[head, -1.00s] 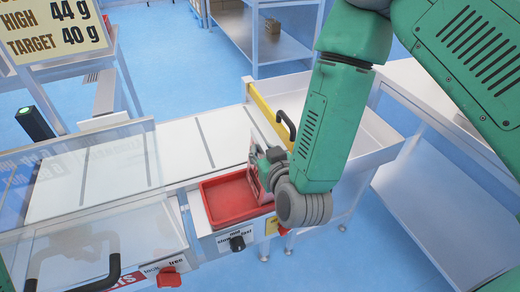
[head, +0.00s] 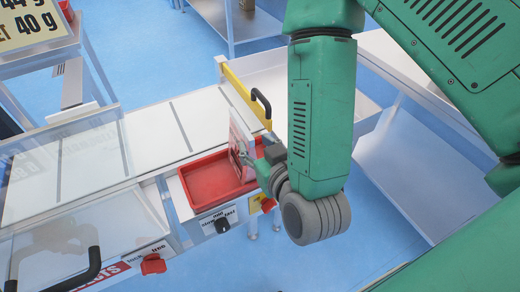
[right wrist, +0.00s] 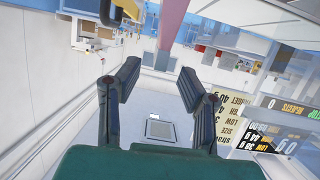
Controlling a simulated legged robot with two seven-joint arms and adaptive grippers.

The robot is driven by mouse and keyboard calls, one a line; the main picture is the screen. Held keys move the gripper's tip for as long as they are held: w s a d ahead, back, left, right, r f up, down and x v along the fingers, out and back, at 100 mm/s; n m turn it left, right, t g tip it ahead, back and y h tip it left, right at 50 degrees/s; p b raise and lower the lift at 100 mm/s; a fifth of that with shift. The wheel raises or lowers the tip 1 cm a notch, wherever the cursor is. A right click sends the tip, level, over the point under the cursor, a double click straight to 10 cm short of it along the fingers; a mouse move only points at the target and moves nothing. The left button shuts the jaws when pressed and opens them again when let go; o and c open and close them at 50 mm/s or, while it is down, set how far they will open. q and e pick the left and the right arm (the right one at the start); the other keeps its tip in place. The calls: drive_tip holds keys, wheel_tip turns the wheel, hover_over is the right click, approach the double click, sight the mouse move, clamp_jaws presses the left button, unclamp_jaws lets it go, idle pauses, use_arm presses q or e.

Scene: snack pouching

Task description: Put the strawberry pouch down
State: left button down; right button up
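The strawberry pouch (head: 238,138) is a pale upright panel with pink and red print, at the right end of the red tray (head: 205,184) in the head view. My right gripper (head: 258,162) is beside its printed face; part of the pouch is hidden behind the gripper, and I cannot tell whether they touch. In the right wrist view the two dark fingers of my right gripper (right wrist: 160,80) stand apart, with no pouch seen clamped between them. Whether the pouch's bottom rests on the tray is unclear. My left gripper is not in view.
A black handle (head: 262,108) stands behind the pouch, near a yellow strip (head: 237,88). A white segmented surface (head: 125,145) and clear panels lie to the left. A red knob (head: 153,264) and a black knob (head: 222,225) are in front. A target sign (head: 28,22) is at upper left.

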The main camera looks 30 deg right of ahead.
drive_tip(key=p+v, duration=0.3)
drive_tip(key=shift+a+r, duration=0.15)
drive_tip(key=s+d+f+g, duration=0.2)
drive_tip(key=f+g, duration=0.1)
drive_tip(key=f, duration=0.3)
drive_tip(key=s+d+f+g, duration=0.2)
drive_tip(key=s+f+g, duration=0.1)
drive_tip(key=f, duration=0.3)
drive_tip(key=s+d+f+g, duration=0.3)
drive_tip(key=s+g, duration=0.1)
drive_tip(key=s, duration=0.2)
drive_tip(key=s+d+f+g, duration=0.3)
drive_tip(key=s+f, duration=0.1)
drive_tip(key=s, duration=0.2)
drive_tip(key=shift+d+f+n+g, duration=0.25)
drive_tip(key=shift+d+n+g, duration=0.05)
drive_tip(key=shift+d+g, duration=0.1)
drive_tip(key=shift+s+d, duration=0.1)
